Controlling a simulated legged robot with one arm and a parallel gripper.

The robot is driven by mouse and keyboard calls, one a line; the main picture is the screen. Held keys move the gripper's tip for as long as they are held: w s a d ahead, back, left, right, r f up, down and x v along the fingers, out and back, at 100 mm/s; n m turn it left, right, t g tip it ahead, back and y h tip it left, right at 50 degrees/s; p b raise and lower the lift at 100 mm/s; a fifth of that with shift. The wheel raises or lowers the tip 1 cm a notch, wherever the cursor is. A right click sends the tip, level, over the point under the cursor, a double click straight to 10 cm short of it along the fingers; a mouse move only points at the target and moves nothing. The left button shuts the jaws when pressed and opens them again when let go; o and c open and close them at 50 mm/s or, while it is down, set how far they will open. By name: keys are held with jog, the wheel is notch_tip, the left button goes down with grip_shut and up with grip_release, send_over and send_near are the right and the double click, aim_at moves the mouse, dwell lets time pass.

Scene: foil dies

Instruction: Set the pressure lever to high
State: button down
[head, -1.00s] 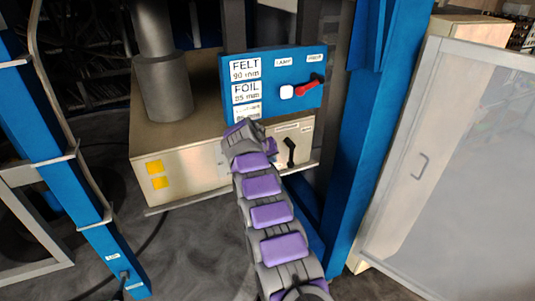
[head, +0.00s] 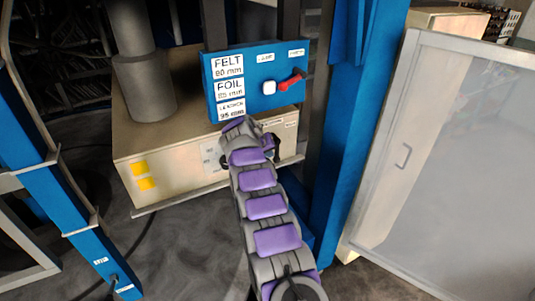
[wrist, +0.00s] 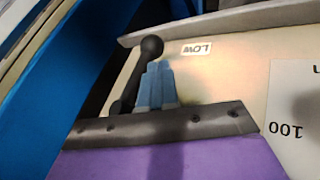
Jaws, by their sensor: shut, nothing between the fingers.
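The black lever with a ball knob (wrist: 151,47) is in the wrist view, beside a LOW label (wrist: 197,48) that appears upside down. My gripper (wrist: 159,68) is shut and empty, its blue-grey fingers just right of the lever shaft and overlapping it in the picture. I cannot tell whether they touch. In the head view, my arm's end covers most of the lever's place on the front of the beige box (head: 185,175). No HIGH label shows in the wrist view.
A blue panel (head: 249,90) above the box carries FELT and FOIL labels, a white button (head: 269,87) and a red lever (head: 291,81). A blue post (head: 355,130) stands close on the right. A framed clear door (head: 440,150) stands beyond it.

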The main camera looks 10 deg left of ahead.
aim_at(276, 155)
jog(key=shift+w+d+f+t+h+b, duration=0.1)
jog(key=shift+d+f+t+h+b, duration=0.3)
jog(key=shift+b, duration=1)
jog(key=t+h+b, duration=0.1)
jog(key=b, duration=0.4)
jog(key=w+d+f+t+h+b, duration=0.1)
jog(key=h+b, duration=0.1)
jog(key=b, duration=0.3)
jog(key=n+t+h+b, duration=0.1)
jog(key=b, duration=0.4)
jog(key=shift+w+d+f+t+h, duration=0.2)
jog(key=shift+d+f+t+h, duration=0.1)
jog(key=shift+d+t, duration=0.1)
jog(key=h+b, duration=0.1)
jog(key=b, duration=0.1)
jog(key=d+t+b, duration=0.1)
jog(key=shift+w+n+t+h+b, duration=0.3)
jog(key=shift+w+n+h+b, duration=0.05)
jog(key=shift+n+h, duration=0.05)
jog(key=shift+w+d+r+t+h+b, duration=0.2)
jog(key=shift+d+r+t+h+b, duration=0.1)
jog(key=shift+t+h+b, duration=0.25)
jog(key=shift+r, duration=0.2)
jog(key=shift+w+d+r, duration=0.25)
jog(key=shift+d, duration=0.1)
jog(key=shift+w+d, duration=0.1)
